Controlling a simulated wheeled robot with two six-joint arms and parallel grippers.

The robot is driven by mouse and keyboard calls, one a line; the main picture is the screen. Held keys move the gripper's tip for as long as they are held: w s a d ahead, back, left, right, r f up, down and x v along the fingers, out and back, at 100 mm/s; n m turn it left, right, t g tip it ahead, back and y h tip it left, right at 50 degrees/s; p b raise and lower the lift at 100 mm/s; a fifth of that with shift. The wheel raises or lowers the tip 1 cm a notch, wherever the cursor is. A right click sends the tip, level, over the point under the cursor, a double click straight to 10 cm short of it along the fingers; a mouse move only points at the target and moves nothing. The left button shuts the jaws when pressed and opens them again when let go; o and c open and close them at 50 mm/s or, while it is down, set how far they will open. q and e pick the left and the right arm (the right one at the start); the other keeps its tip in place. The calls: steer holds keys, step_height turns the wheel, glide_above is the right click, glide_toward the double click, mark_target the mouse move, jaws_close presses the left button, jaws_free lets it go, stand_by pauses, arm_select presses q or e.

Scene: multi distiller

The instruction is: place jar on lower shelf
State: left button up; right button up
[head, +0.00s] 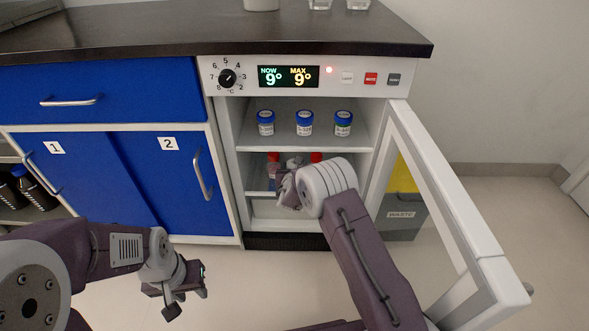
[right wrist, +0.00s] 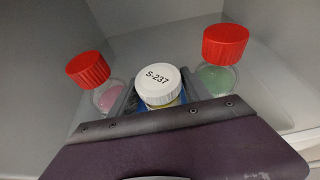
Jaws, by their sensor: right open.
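The jar (right wrist: 158,88), with a white lid marked S-237, is on the lower shelf (right wrist: 255,105) of the open fridge, between two red-capped jars, a pink one (right wrist: 100,90) and a green one (right wrist: 220,62). In the head view my right arm hides it. My right gripper (head: 287,186) reaches into the lower compartment; in the right wrist view the gripper (right wrist: 157,105) is open around the jar. The jar's base is hidden. My left gripper (head: 187,290) is low at the left, in front of the cabinet and away from the shelves; its jaw opening is unclear.
Several blue-capped jars (head: 304,123) stand on the upper shelf (head: 255,143). The fridge door (head: 440,190) is swung open to the right. A waste bin (head: 402,213) stands behind it. Blue cabinets (head: 100,185) border the fridge on the left.

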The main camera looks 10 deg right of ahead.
steer(key=shift+s+a+r+p, duration=0.1)
steer(key=shift+s+r+p, duration=0.1)
steer(key=shift+r+p, duration=0.3)
steer(key=shift+s+r+p, duration=0.2)
steer(key=shift+r+p, duration=0.3)
steer(key=p+v, duration=0.4)
steer(key=v, duration=0.6)
steer(key=s+d+r+m+g+h, duration=0.2)
steer(key=s+d+m+g+h, duration=0.45)
steer(key=s+d+m, duration=0.9)
steer(key=s+a+m+g+y, duration=0.2)
steer(key=s+m+g+y, duration=0.4)
steer(key=s+m, duration=0.55)
steer(key=s+a+r+m+y, duration=0.1)
steer(key=s+a+m+y, duration=0.2)
steer(key=a+m, duration=0.4)
steer(key=shift+a+t+y, duration=0.15)
steer(key=shift+t+y, duration=0.2)
steer(key=shift+s+r, duration=0.15)
